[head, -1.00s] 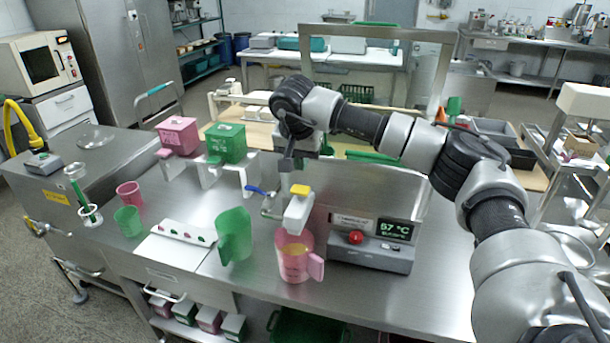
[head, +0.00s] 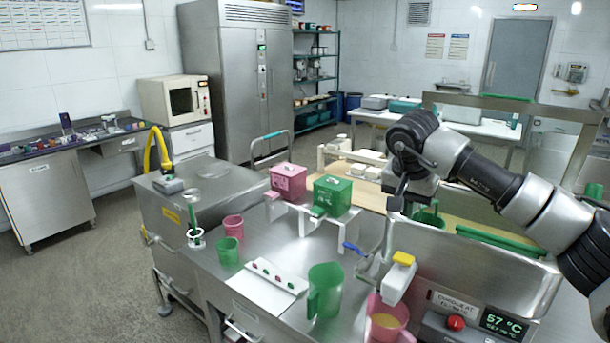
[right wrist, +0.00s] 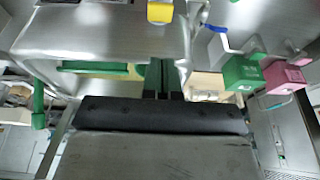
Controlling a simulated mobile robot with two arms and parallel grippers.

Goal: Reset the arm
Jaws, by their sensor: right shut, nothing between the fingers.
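My right gripper (head: 397,200) hangs from my right arm, which comes in from the right in the head view. It is shut and empty, above the back of the steel mill bench, behind the yellow-topped spout (head: 401,262) and apart from the jugs. In the right wrist view the gripper (right wrist: 163,92) points over the steel machine, with a green strip (right wrist: 95,68) and the yellow cap (right wrist: 160,12) beyond it. My left gripper is out of view.
A pink jug (head: 388,322) with yellowish liquid stands under the spout, beside a green jug (head: 325,290). Pink (head: 288,180) and green (head: 332,195) boxes stand on a raised rack. A control box with a red button (head: 456,322) reads 57 °C.

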